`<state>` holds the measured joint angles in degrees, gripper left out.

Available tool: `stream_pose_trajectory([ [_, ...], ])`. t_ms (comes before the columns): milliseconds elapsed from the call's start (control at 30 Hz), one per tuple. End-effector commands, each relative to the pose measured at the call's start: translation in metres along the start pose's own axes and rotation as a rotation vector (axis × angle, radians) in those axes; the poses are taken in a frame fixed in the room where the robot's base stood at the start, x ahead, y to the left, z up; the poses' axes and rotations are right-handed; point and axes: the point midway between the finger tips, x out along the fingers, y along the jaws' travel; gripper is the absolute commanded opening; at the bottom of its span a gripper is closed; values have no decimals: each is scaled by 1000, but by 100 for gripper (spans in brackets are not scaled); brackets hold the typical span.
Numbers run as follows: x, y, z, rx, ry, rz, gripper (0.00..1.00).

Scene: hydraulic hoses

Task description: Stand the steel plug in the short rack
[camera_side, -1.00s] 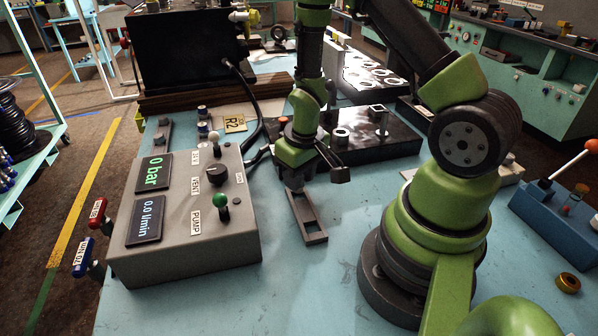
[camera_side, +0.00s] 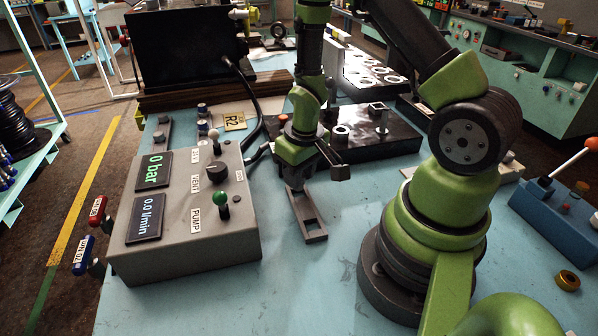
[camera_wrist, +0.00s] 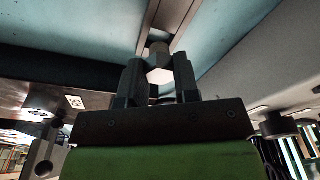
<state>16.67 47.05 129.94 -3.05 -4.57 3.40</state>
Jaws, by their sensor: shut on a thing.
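The steel plug (camera_wrist: 159,68) shows in the wrist view as a pale hexagonal head between my two fingers. My gripper (camera_wrist: 159,80) is shut on it. In the side view my gripper (camera_side: 296,182) is low over the far end of a grey slotted rack (camera_side: 314,237) lying on the bench. That end of the rack is hidden by the gripper. The rack also shows beyond the plug in the wrist view (camera_wrist: 177,14). I cannot tell whether the plug touches the rack or is in a slot.
A grey control box (camera_side: 190,215) with levers stands close to the left. A black block (camera_side: 365,140) with fittings lies behind my gripper. Another narrow grey rack (camera_side: 163,134) is at the back left, beside several small fittings. The blue bench in front is clear.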

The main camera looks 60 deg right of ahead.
Motion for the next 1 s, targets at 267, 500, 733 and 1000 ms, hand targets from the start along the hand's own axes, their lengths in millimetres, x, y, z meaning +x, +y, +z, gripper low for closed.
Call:
stream_pose_trajectory([
  [267,2,0,0,0,0,0,4],
  [500,8,0,1,-1,-1,-1,4],
  [733,13,0,2,0,-1,-1,4],
  [1000,20,0,2,0,-1,-1,4],
])
